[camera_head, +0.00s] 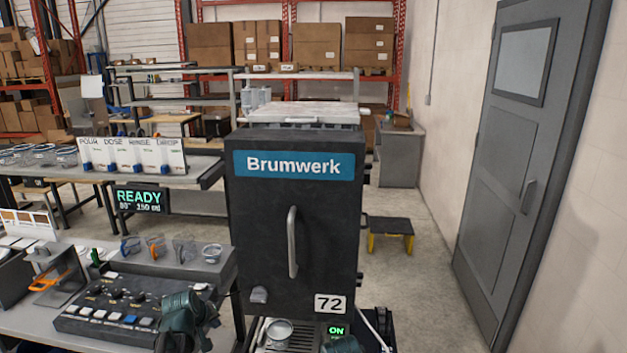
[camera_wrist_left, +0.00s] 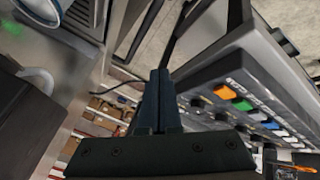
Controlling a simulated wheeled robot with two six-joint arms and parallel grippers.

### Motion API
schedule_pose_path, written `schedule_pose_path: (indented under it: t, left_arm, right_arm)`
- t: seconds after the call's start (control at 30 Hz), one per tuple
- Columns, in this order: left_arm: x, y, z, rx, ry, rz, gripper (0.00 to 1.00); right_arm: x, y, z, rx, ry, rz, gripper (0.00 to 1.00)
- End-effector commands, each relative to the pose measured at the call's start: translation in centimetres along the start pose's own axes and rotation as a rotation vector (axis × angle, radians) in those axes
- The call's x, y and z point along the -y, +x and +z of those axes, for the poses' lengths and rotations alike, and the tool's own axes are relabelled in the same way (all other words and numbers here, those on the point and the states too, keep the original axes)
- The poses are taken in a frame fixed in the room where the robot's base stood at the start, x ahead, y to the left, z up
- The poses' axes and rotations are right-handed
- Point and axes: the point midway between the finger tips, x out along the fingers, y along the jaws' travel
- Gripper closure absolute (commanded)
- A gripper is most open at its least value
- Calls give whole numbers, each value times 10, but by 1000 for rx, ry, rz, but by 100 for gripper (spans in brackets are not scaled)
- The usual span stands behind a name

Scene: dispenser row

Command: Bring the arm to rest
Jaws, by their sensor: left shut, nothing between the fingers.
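My left gripper (camera_head: 190,318) is low in the head view, in front of the right end of the button panel (camera_head: 112,312). Its details are partly lost in the dark arm parts. In the left wrist view its dark fingers (camera_wrist_left: 158,100) are together with nothing between them. They point toward the gap between the panel (camera_wrist_left: 245,95) and the dispenser's base.
The black Brumwerk dispenser (camera_head: 295,210) stands just right of the panel, with a metal cup (camera_head: 279,331) on its drip tray. Several cups (camera_head: 155,246) stand behind the panel. A yellow-legged step stool (camera_head: 388,227) and a grey door (camera_head: 525,170) are to the right. The floor between is open.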

Motion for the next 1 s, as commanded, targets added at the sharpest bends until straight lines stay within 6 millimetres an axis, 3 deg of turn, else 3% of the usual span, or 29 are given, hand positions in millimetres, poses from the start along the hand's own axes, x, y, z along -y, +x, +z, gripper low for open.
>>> schedule_pose_path:
  t: [0.03, 0.2, 0.3, 0.43, 0.5, 0.63, 1.0]
  left_arm:
    - [-23, -3, 39, 66, 87, -8, 100]
    - [-68, -21, 152, 284, 388, -68, 100]
    - [-80, -39, 210, 397, 558, -111, 100]
    - [-82, -63, 266, 510, 738, -166, 100]
    - [-81, -74, 287, 553, 809, -191, 100]
    - [-78, -88, 309, 604, 894, -224, 100]
    - [-77, -93, 316, 624, 926, -239, 100]
  right_arm:
    - [0, 0, 0, 0, 0, 0, 100]
    - [0, 0, 0, 0, 0, 0, 100]
    - [0, 0, 0, 0, 0, 0, 100]
    - [0, 0, 0, 0, 0, 0, 100]
    - [0, 0, 0, 0, 0, 0, 100]
    - [0, 0, 0, 0, 0, 0, 100]
    - [0, 0, 0, 0, 0, 0, 100]
